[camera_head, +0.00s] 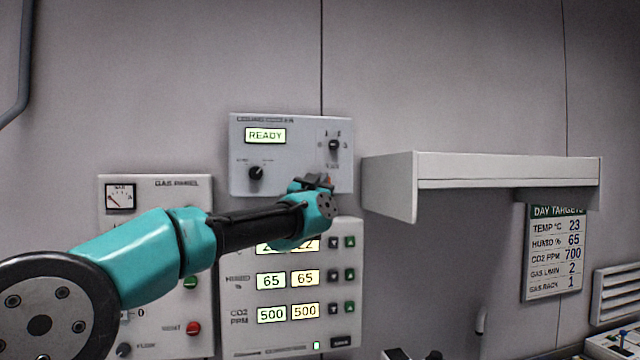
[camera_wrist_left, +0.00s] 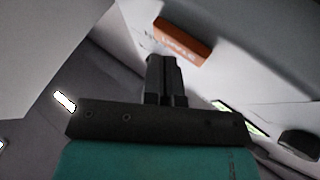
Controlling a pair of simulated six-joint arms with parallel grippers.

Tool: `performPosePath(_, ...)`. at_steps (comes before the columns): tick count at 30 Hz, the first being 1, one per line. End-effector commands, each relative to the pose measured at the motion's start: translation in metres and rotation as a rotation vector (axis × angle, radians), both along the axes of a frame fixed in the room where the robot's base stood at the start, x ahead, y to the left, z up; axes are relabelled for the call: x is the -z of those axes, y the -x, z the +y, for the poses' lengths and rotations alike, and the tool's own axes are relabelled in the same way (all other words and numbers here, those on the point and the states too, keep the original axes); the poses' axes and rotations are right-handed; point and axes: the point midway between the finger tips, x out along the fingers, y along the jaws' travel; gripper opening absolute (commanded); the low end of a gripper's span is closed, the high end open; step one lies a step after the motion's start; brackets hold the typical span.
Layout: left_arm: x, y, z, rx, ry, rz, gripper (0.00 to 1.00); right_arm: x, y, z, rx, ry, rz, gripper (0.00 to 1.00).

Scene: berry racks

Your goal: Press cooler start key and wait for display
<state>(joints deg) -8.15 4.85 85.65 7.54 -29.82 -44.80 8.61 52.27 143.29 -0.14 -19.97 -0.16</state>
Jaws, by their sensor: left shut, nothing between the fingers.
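The cooler panel (camera_head: 290,150) is a pale grey box on the wall with a lit display (camera_head: 265,135) reading READY. It carries a black knob at lower left and a selector at upper right. An orange key (camera_wrist_left: 183,41) with lettering shows in the left wrist view, just past my fingertips; in the head view it is mostly hidden behind my gripper. My left gripper (camera_head: 318,181) is shut and empty at the panel's lower right; its dark fingers also show in the left wrist view (camera_wrist_left: 161,66). I cannot tell whether they touch the key. My right gripper is not in view.
A climate panel (camera_head: 235,335) with several lit readouts is below, partly covered by my left arm. A gas panel (camera_head: 150,195) is at left. A white shelf (camera_head: 415,185) juts out just right of the cooler panel. A DAY TARGETS sign (camera_head: 554,252) hangs further right.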

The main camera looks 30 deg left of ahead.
Motion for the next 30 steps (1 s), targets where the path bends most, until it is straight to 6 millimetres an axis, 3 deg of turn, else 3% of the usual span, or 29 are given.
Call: performPosePath(30, 0.0004, -0.0069, 0.0067, 0.0, 0.0, 0.001, 0.0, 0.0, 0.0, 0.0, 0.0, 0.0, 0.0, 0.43)
